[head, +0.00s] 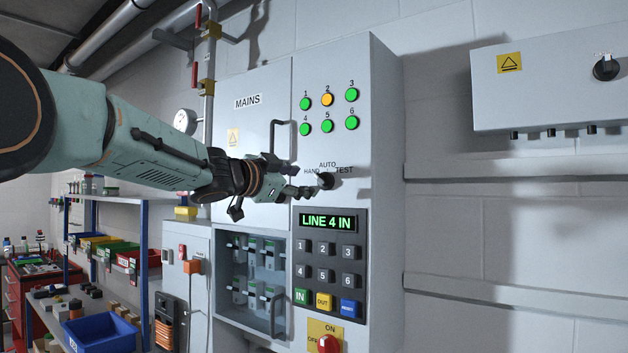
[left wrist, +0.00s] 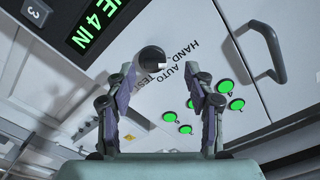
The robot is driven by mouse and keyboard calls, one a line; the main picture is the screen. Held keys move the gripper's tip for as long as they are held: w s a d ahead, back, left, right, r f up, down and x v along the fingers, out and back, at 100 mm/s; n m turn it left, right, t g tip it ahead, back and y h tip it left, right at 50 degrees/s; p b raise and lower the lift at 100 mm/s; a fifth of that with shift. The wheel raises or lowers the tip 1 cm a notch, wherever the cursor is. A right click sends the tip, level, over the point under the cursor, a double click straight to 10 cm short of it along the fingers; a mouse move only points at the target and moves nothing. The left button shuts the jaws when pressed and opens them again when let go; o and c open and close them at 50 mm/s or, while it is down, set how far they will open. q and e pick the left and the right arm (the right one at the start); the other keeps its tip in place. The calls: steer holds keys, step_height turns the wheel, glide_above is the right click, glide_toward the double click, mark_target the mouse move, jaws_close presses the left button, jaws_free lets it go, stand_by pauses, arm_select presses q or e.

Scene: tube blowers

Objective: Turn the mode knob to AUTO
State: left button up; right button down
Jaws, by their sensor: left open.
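The black mode knob (head: 326,180) is on the grey cabinet front, with HAND, AUTO and TEST printed around its upper side. My left gripper (head: 308,186) reaches in from the left, with its fingertips close to the knob. In the left wrist view, the knob (left wrist: 151,57) shows ahead of the open left gripper (left wrist: 164,77), nearer the left finger. Nothing is between the fingers. A pale mark shows on the knob's lower right edge there, but I cannot tell which label it points to. My right gripper is out of view.
Several lit buttons (head: 327,126) are above the knob, and a keypad with a LINE 4 IN display (head: 327,222) is below. A door handle (head: 273,137) stands out to the left. A red rotary switch (head: 328,344) is at the bottom.

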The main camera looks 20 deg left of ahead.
mark_target(319, 177)
arm_select(q)
steer(key=w+d, duration=0.1)
steer(key=d, duration=0.1)
steer(key=w+d+p, duration=0.1)
steer(key=w, duration=0.1)
steer(key=shift+d+r, duration=0.35)
steer(key=shift+w+a, duration=0.35)
steer(key=shift+a, duration=0.55)
steer(key=shift+w+a+f, duration=0.1)
steer(key=shift+w+f, duration=0.1)
steer(key=shift+o, duration=0.2)
steer(key=shift+d+r, duration=0.1)
steer(key=shift+d, duration=0.45)
steer(key=shift+s+d+r, duration=0.1)
steer(key=shift+d+r, duration=0.05)
steer(key=shift+d, duration=0.2)
steer(key=c, duration=0.3)
steer(key=shift+s+a+r, duration=0.1)
steer(key=shift+s+a, duration=0.15)
steer(key=shift+a, duration=0.25)
steer(key=c, duration=0.4)
steer(key=shift+d+r, duration=0.1)
jaws_close()
